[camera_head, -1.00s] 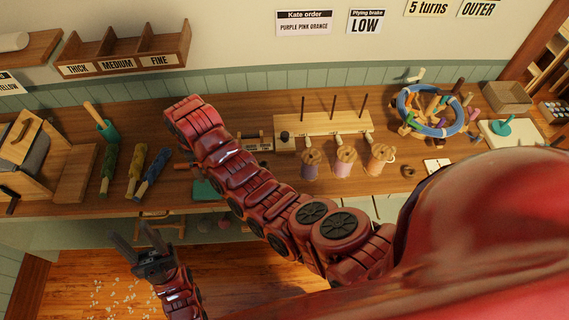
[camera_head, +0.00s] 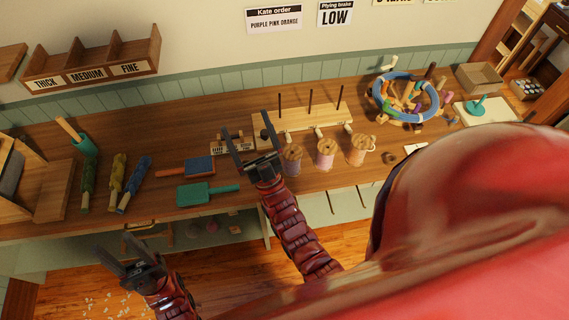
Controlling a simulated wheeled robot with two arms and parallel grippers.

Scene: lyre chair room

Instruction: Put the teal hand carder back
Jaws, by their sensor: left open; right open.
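The teal hand carder (camera_head: 194,194) lies on the wooden workbench in the head view, its handle pointing right. A second carder with a blue pad (camera_head: 200,167) and a reddish handle pointing left lies just behind it. My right gripper (camera_head: 247,124) is open and empty, over the bench to the right of both carders and in front of the spool rack. My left gripper (camera_head: 114,249) is open and empty, in front of the bench's front edge and left of the carders.
Blue, yellow and green fibre rolls (camera_head: 134,184) lie left of the carders. A pegged rack (camera_head: 300,117) with thread spools (camera_head: 326,154) stands to the right. A blue ring (camera_head: 379,97) surrounds small coloured pieces farther right. A labelled three-slot box (camera_head: 92,62) is on the wall.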

